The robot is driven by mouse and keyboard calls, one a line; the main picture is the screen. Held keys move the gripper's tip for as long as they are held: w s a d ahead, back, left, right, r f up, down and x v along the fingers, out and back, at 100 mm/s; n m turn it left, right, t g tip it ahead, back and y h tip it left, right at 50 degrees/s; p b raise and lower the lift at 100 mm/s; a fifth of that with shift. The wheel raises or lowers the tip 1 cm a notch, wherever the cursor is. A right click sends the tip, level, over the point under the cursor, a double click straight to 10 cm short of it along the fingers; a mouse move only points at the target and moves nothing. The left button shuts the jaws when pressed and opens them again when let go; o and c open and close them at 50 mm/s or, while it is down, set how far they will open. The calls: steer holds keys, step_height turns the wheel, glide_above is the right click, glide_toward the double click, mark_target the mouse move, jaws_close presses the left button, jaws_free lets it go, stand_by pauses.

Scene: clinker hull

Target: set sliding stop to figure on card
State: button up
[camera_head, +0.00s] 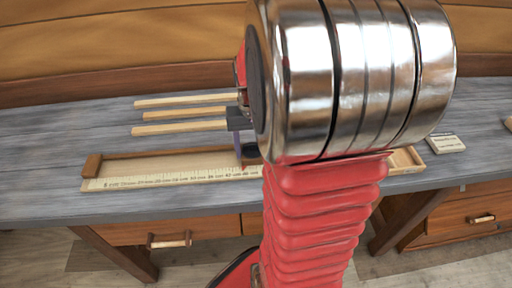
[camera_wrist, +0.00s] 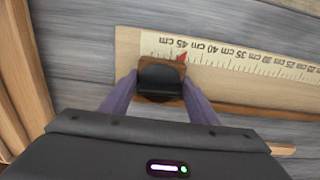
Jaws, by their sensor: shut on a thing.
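The sliding stop is a small wooden block (camera_wrist: 176,69) with a black knob (camera_wrist: 158,80) and a red pointer (camera_wrist: 182,57). In the wrist view the pointer lies by the 45 cm label, on the side toward 40 cm; the exact reading is unclear. My gripper (camera_wrist: 160,88) is shut on the knob, one purple finger on each side. In the head view the knob (camera_head: 249,152) shows under my gripper, partly hidden by my arm. The scale (camera_head: 165,179) runs along the wooden rail's front. A pale card (camera_head: 446,144) lies at the right; its figure is too small to read.
The grey bench top (camera_head: 60,140) carries everything. Several pale wooden strips (camera_head: 185,113) lie behind the rail. The rail's left end block (camera_head: 92,165) stands clear. My arm covers part of the rail, whose right end (camera_head: 405,160) shows beyond it.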

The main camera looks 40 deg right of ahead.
steer(key=shift+w+a, duration=0.3)
steer(key=o, duration=1.5)
steer(key=shift+s, duration=0.1)
steer(key=shift+r, duration=0.1)
step_height(320, 180, up, 14)
steer(key=shift+f, duration=0.2)
